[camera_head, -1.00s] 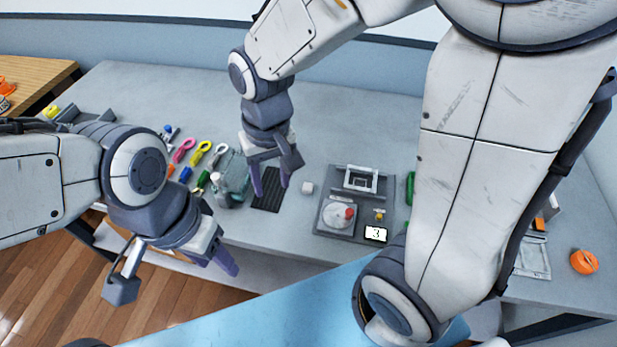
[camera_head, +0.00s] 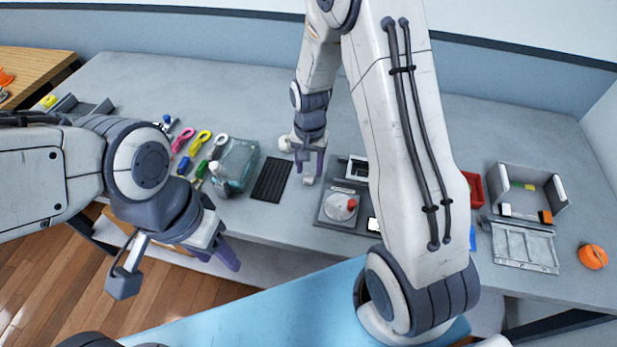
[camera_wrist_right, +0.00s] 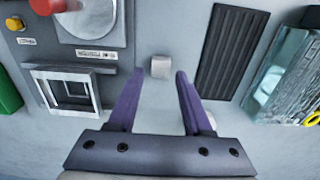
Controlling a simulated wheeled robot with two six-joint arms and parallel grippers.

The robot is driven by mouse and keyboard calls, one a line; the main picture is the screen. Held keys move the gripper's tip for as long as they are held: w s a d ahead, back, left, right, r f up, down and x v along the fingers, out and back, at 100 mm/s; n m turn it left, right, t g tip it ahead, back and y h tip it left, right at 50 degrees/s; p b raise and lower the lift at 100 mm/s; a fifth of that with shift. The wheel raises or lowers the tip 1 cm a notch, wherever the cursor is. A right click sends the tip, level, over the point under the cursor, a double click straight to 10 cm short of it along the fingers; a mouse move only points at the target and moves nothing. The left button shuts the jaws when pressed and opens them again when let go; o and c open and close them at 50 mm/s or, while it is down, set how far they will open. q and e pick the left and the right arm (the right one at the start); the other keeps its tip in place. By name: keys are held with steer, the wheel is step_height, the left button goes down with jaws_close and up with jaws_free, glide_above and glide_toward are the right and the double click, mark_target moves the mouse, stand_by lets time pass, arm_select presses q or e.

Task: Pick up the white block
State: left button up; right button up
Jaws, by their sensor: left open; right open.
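The white block (camera_head: 308,180) is a small cube lying on the grey table, between a black ribbed mat and a grey panel. In the right wrist view the white block (camera_wrist_right: 160,67) is just beyond and between the two purple fingertips, apart from both. My right gripper (camera_head: 309,160) is open above and behind the block in the head view; its fingers also show in the right wrist view (camera_wrist_right: 153,75). My left gripper (camera_head: 222,258) is open and empty near the table's front edge, well to the left of the block.
The black ribbed mat (camera_head: 271,179) and a clear glassy container (camera_head: 240,158) stand left of the block. The grey panel (camera_head: 325,212) with a dial and red knob is to its right. A red bin (camera_head: 473,188), grey open box (camera_head: 528,205) and orange object (camera_head: 593,256) are farther right.

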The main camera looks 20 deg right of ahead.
mark_target(308, 178)
step_height(308, 178, down, 3)
steer(key=shift+a+f, duration=0.1)
jaws_close()
